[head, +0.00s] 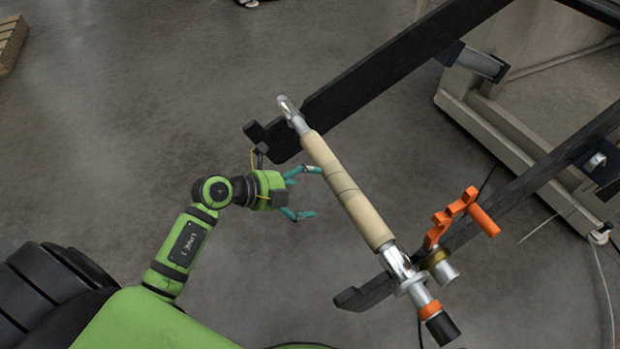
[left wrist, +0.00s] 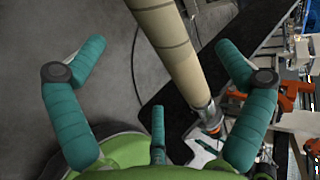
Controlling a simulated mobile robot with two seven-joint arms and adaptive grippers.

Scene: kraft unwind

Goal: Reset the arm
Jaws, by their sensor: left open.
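My left arm is green and reaches in from the left in the head view. My left gripper (head: 304,193) has teal fingers, spread open and empty, just left of a tan roll on a metal shaft (head: 343,187). In the left wrist view the open gripper (left wrist: 150,85) shows its teal fingers apart, with the roll (left wrist: 172,45) beyond them and none of them visibly closed on it. The shaft lies across two dark rails, with an orange and black end at lower right. My right gripper is not in view.
The dark rails (head: 385,70) run up and right to a beige machine (head: 520,130). An orange bracket (head: 455,220) stands by the near rail. A wooden pallet (head: 10,42) is at the far left. The grey floor on the left is clear.

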